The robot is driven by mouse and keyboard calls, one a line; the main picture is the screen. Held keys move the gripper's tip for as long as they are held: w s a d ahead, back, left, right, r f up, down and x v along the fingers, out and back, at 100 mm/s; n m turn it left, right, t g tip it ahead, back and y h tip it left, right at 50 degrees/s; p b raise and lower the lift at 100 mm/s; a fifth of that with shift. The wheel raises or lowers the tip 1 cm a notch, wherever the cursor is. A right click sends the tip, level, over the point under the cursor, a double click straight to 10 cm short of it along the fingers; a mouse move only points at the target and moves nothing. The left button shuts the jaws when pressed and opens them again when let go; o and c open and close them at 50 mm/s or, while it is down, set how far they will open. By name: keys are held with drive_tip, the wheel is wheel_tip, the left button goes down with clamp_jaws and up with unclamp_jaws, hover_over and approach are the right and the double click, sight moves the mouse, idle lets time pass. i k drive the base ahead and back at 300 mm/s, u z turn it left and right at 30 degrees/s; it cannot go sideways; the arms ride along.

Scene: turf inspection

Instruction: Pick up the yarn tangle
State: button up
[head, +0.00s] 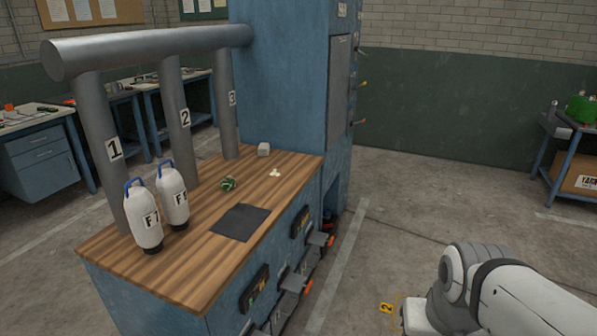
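The yarn tangle looks to be the small dark green bundle (228,184) on the wooden bench top (190,265). It lies behind a black mat (240,222) and right of the second grey pipe. It is small in the head view, so its strands are hard to make out. My arm shows at the lower right, over the floor and well apart from the bench. My gripper is not in the frame, so what it holds cannot be seen.
Two white bottles (145,215) (172,196) with blue handles stand left of the bundle. Numbered grey pipes (180,120) rise behind. A grey block (264,149) and small pale pieces (276,173) lie farther back. A blue cabinet (285,80) closes the far end. Open floor lies right.

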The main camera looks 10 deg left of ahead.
sight(228, 182)
drive_tip(key=z, duration=0.65)
drive_tip(key=i, duration=2.5)
drive_tip(key=u, duration=3.25)
drive_tip(key=i, duration=1)
drive_tip(key=z, duration=0.1)
